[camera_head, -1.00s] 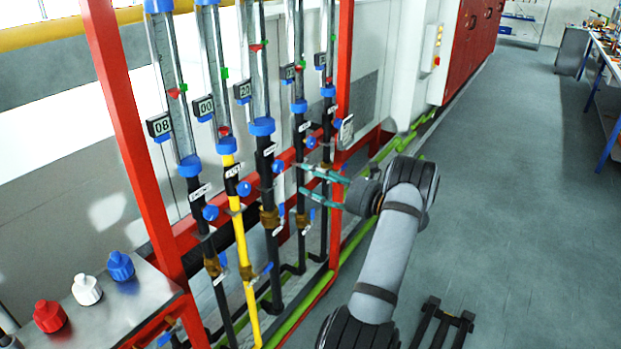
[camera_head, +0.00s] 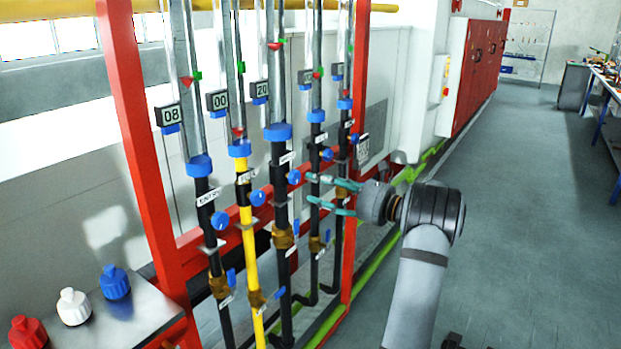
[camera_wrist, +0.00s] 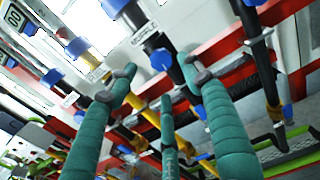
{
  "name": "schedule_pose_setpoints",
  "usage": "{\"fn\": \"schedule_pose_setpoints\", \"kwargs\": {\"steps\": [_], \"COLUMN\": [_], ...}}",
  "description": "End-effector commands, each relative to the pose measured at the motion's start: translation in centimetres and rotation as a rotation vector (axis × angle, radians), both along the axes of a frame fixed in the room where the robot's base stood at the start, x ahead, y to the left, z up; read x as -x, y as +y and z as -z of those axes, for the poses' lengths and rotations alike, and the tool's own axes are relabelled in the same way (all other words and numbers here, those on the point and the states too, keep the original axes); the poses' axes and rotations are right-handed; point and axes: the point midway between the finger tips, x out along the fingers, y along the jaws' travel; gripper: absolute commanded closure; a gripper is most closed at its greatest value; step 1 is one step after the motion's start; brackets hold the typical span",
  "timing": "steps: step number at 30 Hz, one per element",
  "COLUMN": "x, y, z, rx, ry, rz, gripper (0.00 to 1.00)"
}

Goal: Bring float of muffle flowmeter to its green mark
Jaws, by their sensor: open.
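Several upright glass flowmeters stand in a row, each with a red float, a green mark and a blue valve knob below. In the wrist view a blue knob (camera_wrist: 162,60) shows between the fingertips.
A red frame post (camera_head: 150,150) stands left of the meters, another (camera_head: 350,240) behind my fingers. A metal shelf (camera_head: 130,315) with red, white and blue bottles is at lower left. Lower valves and pipes crowd below; the floor (camera_head: 530,210) at right is open.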

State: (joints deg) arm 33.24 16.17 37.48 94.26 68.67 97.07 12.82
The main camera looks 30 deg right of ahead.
Motion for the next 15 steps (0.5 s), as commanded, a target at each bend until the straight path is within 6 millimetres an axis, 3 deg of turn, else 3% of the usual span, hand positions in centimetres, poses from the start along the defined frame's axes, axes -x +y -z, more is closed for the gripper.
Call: {"fn": "schedule_pose_setpoints", "kwargs": {"steps": [9,15], "x": [-4.7,-5.7], "y": [2.4,2.9], "z": [-0.2,0.0], "rx": [0.000,0.000], "ry": [0.000,0.000], "rz": [0.001,0.004], "gripper": [0.50,0.50]}}
